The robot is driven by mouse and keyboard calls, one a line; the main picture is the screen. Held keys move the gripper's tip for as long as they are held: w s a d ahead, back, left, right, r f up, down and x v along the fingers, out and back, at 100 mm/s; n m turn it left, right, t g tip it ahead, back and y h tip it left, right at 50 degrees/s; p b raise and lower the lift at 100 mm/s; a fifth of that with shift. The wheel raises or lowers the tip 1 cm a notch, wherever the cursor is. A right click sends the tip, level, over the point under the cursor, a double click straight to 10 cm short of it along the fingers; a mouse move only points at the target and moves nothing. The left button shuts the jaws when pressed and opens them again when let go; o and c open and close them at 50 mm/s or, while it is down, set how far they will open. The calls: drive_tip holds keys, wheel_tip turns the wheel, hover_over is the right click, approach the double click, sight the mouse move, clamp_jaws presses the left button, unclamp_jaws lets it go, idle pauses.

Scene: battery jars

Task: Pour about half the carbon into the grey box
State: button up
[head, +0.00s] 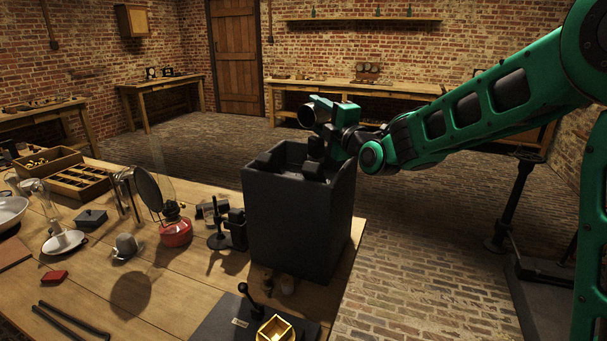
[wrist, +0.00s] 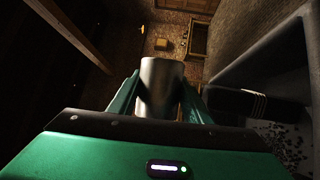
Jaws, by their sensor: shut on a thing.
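The tall dark grey box (head: 298,225) stands at the right end of the wooden table; its wall also shows at the right of the wrist view (wrist: 285,50). My gripper (head: 328,118) is above the box's far rim, shut on a metal cup (head: 309,115). The cup lies tilted well over on its side, its round end facing left in the head view. In the wrist view the cup (wrist: 160,85) is between my green fingers. Dark grains (wrist: 287,140) lie inside the box. I cannot see what is in the cup.
Inside the box are dark blocks, one with pale stripes (wrist: 243,103). A red-based lamp (head: 176,230), a black stand (head: 220,235) and a wooden compartment tray (head: 80,182) are on the table to the left. A small yellow box (head: 276,328) is at the front.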

drive_tip(key=shift+s+a+r+n+t+y+p, duration=0.15)
drive_tip(key=shift+s+a+r+n+y+p, duration=0.15)
drive_tip(key=shift+n+y+p, duration=0.65)
drive_tip(key=shift+s+a+r+n+t+y+p, duration=0.1)
drive_tip(key=shift+s+a+r+n+t+p, duration=0.25)
drive_tip(key=shift+n, duration=1.2)
idle(3.9)
drive_tip(key=shift+w+d+f+m+g+h, duration=0.15)
drive_tip(key=shift+w+d+f+m+h, duration=0.2)
drive_tip(key=shift+m, duration=0.55)
drive_tip(key=shift+w+d+m+g+h, duration=0.15)
drive_tip(key=shift+m+h, duration=0.25)
drive_tip(key=shift+m, duration=0.5)
